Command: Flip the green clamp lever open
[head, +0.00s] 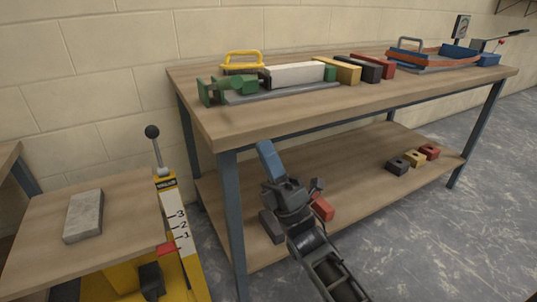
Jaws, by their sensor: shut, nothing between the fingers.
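A green clamp (222,90) sits at the left front of the tall workbench, at the left end of a grey base plate (285,92). Its lever looks low, but its exact angle is too small to tell. A long white block (295,75) lies along the plate, between the clamp and a green end piece (330,73). My gripper (266,153) is shut and empty, in front of the bench's front edge, below and to the right of the clamp and well apart from it. My arm comes up from the bottom right.
A yellow handle (243,61) rises behind the clamp. Yellow, black and red blocks (372,66) stand to the right, then a blue and orange fixture (435,59). Small blocks (413,157) lie on the lower shelf. A low table (40,235) with a grey brick stands left.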

